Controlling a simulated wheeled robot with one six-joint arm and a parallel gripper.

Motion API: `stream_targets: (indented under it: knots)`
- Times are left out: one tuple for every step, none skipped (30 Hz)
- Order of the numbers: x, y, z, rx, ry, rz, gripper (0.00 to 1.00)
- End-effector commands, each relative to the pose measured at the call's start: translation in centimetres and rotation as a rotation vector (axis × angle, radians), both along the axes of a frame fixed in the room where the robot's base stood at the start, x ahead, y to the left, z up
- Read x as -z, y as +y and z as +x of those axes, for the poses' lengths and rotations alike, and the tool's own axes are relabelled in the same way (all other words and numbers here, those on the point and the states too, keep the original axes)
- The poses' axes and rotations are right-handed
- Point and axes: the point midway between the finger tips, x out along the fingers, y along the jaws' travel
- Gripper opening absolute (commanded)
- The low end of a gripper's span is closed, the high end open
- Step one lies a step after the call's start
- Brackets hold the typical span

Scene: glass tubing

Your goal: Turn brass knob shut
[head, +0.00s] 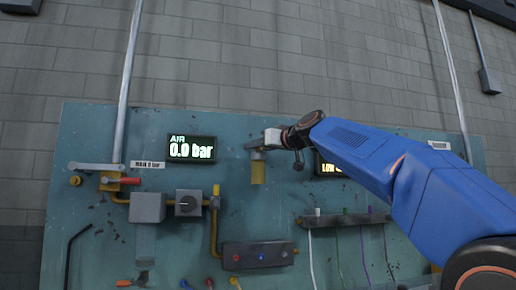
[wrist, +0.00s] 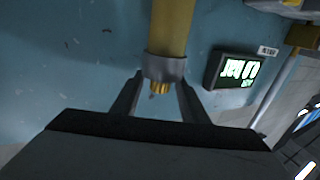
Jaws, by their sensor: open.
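The brass knob (wrist: 160,87) is a small ribbed piece at the end of a grey collar (wrist: 165,66) on a thick yellow tube (wrist: 172,25). In the wrist view it sits between the two open fingers of my gripper (wrist: 160,92), with a gap on each side. In the head view the yellow tube (head: 258,174) hangs below my gripper (head: 254,145), in front of the teal panel. The knob itself is hard to make out there, covered by the gripper. Whether the fingers touch the knob's far side cannot be seen.
A display (head: 191,149) reading AIR 0.0 bar is left of my gripper. A second display (head: 328,168) is partly behind my arm. A red-handled valve (head: 112,182), a grey dial box (head: 188,203) and a tube shelf (head: 345,220) are on the panel.

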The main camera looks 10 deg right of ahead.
Motion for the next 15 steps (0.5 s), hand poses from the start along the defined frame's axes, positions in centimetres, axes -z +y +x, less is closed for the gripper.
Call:
stream_targets:
  knots:
    - [0.04,0.09,0.18,0.000,0.001,0.000,0.40]
    - [0.05,0.10,0.24,0.000,0.001,0.000,0.40]
    - [0.06,0.11,0.28,0.000,0.001,0.001,0.40]
    - [0.05,0.12,0.29,0.000,0.001,0.001,0.40]
    - [0.05,0.12,0.29,0.000,0.001,0.000,0.40]
    - [0.05,0.11,0.28,0.000,0.001,0.000,0.40]
    - [0.05,0.10,0.27,0.000,0.001,0.000,0.40]
    - [0.05,0.10,0.26,0.000,0.001,0.000,0.40]
    - [0.05,0.10,0.26,0.000,0.001,0.000,0.40]
    - [0.05,0.10,0.26,0.000,0.001,0.000,0.35]
    - [0.05,0.09,0.25,0.000,0.001,0.000,0.28]
    - [0.05,0.09,0.25,0.000,0.001,0.000,0.19]
    - [0.05,0.09,0.25,0.000,0.001,0.000,0.11]
    - [0.05,0.09,0.24,0.000,0.001,0.000,0.04]
    - [0.05,0.09,0.24,0.000,0.001,0.000,0.00]
